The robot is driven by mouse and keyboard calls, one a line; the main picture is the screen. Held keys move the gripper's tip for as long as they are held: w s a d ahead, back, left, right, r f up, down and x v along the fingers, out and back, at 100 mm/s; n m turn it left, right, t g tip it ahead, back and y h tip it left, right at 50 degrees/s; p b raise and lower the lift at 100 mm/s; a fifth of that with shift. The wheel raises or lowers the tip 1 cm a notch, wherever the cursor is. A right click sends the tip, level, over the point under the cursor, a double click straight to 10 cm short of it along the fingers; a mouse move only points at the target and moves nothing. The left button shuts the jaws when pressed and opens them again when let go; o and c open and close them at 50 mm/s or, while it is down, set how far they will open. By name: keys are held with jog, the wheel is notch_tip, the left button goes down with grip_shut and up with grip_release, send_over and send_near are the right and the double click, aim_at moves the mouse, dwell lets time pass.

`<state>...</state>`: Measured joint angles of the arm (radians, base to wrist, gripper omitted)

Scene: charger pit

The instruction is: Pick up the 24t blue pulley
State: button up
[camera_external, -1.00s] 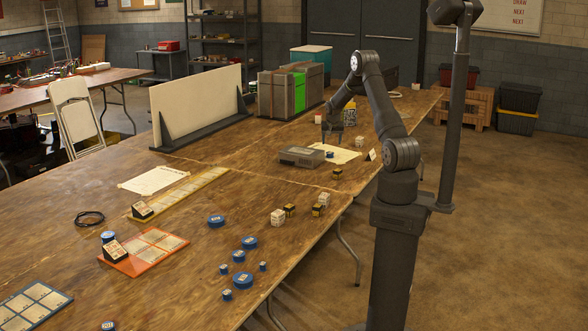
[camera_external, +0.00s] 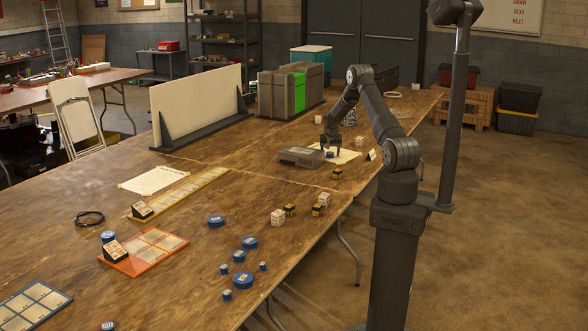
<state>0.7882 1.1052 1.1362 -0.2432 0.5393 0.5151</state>
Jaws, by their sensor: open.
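A small blue pulley (camera_external: 330,155) lies on a pale sheet (camera_external: 348,156) at the far part of the table, beside a grey box. My gripper (camera_external: 331,151) points down right over it, open, with its fingers low around or just above it; I cannot tell if they touch. Several other blue pulleys lie nearer: one alone (camera_external: 216,221), a large one (camera_external: 243,281), others by it (camera_external: 249,243) (camera_external: 238,256), and one at the orange tray (camera_external: 108,237). Their tooth counts are too small to read.
The grey box (camera_external: 300,157) stands just left of my gripper. A small white card (camera_external: 372,155) stands to its right. Yellow-black and white cubes (camera_external: 278,218) sit near the table's right edge. A white panel (camera_external: 200,103) and a grey-green case (camera_external: 290,92) stand behind.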

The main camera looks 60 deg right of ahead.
jog(key=c, duration=1.1)
jog(key=shift+r, duration=0.1)
